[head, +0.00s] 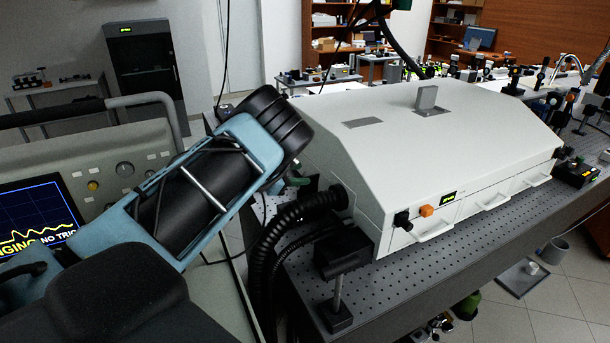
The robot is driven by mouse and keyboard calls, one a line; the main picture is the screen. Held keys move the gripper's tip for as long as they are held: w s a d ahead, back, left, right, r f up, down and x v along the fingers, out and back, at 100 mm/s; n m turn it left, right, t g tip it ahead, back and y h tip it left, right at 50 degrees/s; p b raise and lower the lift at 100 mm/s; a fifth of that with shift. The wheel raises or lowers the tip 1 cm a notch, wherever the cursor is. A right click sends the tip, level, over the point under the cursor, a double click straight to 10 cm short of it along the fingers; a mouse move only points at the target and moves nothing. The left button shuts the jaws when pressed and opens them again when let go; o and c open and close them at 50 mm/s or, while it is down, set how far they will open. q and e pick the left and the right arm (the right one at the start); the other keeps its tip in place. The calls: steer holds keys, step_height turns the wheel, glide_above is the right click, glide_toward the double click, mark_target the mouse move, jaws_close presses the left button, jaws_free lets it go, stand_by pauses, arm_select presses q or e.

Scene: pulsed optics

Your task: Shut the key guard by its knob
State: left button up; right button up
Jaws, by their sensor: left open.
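I cannot pick out the key guard or its knob for certain. The front of the white laser housing (450,130) carries a small black knob-like part (402,220), an orange block (426,211) and a lit green display (449,197). I cannot tell whether the black part or the orange block belongs to the guard. My left gripper (285,122), at the end of my blue and black arm, is left of the housing and well apart from these front parts. Its fingers are hard to make out against the dark arm end. My right gripper is out of view.
The housing stands on a perforated optical table (410,285). Black ribbed hoses (295,210) and a black post mount (340,255) crowd its left end. A console (125,169) with knobs and a waveform screen (40,215) stands at left. White handles (434,232) stick out along the housing's front.

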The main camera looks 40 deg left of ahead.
arm_select(q)
steer(key=shift+v, duration=1.55)
steer(key=shift+f, duration=0.1)
steer(key=shift+c, duration=0.3)
steer(key=shift+c, duration=0.7)
steer(key=shift+s+a+f+m, duration=0.1)
steer(key=shift+a+f+m, duration=0.05)
steer(key=shift+m, duration=0.35)
steer(key=shift+s+a+f+m, duration=0.1)
steer(key=shift+a+f+m, duration=0.1)
steer(key=shift+m, duration=0.3)
steer(key=m, duration=0.2)
steer(key=a+m, duration=0.1)
steer(key=shift+s+f+m+t, duration=0.15)
steer(key=shift+f+m+t, duration=0.15)
steer(key=shift+m, duration=0.1)
steer(key=m, duration=0.3)
steer(key=shift+s+a+f+m, duration=0.15)
steer(key=shift+a+m, duration=0.1)
steer(key=shift+m, duration=0.15)
steer(key=m, duration=0.4)
steer(key=shift+s+h+b, duration=0.1)
steer(key=shift+h+b, duration=0.2)
steer(key=shift+h, duration=0.1)
steer(key=m, duration=0.3)
steer(key=shift+t, duration=0.3)
steer(key=shift+d, duration=0.1)
